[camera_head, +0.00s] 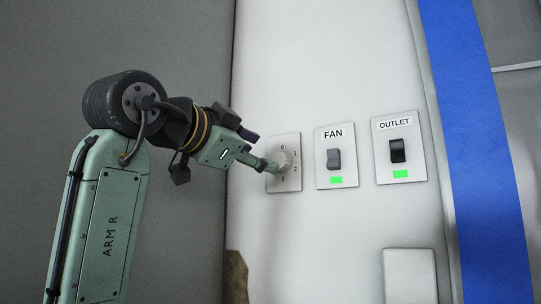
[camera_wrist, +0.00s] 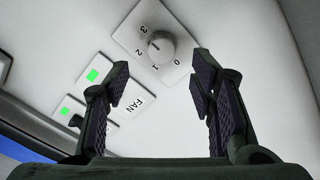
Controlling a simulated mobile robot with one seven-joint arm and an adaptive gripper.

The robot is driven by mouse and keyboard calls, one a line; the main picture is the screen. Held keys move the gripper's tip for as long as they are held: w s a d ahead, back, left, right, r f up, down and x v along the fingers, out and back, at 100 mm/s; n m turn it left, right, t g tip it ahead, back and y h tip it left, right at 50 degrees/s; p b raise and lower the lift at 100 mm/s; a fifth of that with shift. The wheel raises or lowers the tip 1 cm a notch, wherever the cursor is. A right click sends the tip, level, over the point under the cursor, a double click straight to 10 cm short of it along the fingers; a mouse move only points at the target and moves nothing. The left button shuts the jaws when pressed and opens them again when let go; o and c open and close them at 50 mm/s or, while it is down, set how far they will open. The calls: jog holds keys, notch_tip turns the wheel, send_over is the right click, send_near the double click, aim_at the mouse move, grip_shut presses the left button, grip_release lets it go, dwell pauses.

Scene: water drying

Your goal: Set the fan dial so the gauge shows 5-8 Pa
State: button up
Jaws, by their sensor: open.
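The fan dial is a round white knob (camera_head: 286,160) on a white plate (camera_head: 291,184) marked 0 to 3. In the wrist view the knob (camera_wrist: 172,46) sits beyond and slightly above the gap between my fingertips. A small dark mark shows on its face, but I cannot tell which number it points to. My gripper (camera_head: 258,151) is open, just left of the plate in the head view. One finger overlaps the knob's left side there; contact is unclear. In the wrist view my gripper (camera_wrist: 160,78) shows two spread fingers with nothing between them. The gauge is not in view.
Right of the dial are a FAN switch (camera_head: 334,159) and an OUTLET switch (camera_head: 397,150), each with a green light below. A blank white plate (camera_head: 410,276) is lower on the wall. A blue vertical strip (camera_head: 478,130) runs at the right.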

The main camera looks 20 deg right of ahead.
aim_at(278, 162)
jog(key=p+x, duration=0.1)
jog(key=x, duration=0.5)
jog(key=shift+w+d, duration=0.1)
jog(key=shift+w, duration=0.05)
jog(key=shift+c, duration=0.2)
jog(key=c, duration=1.1)
jog(key=shift+n, duration=0.4)
jog(key=n, duration=0.4)
jog(key=shift+n, duration=0.4)
jog(key=n, duration=0.6)
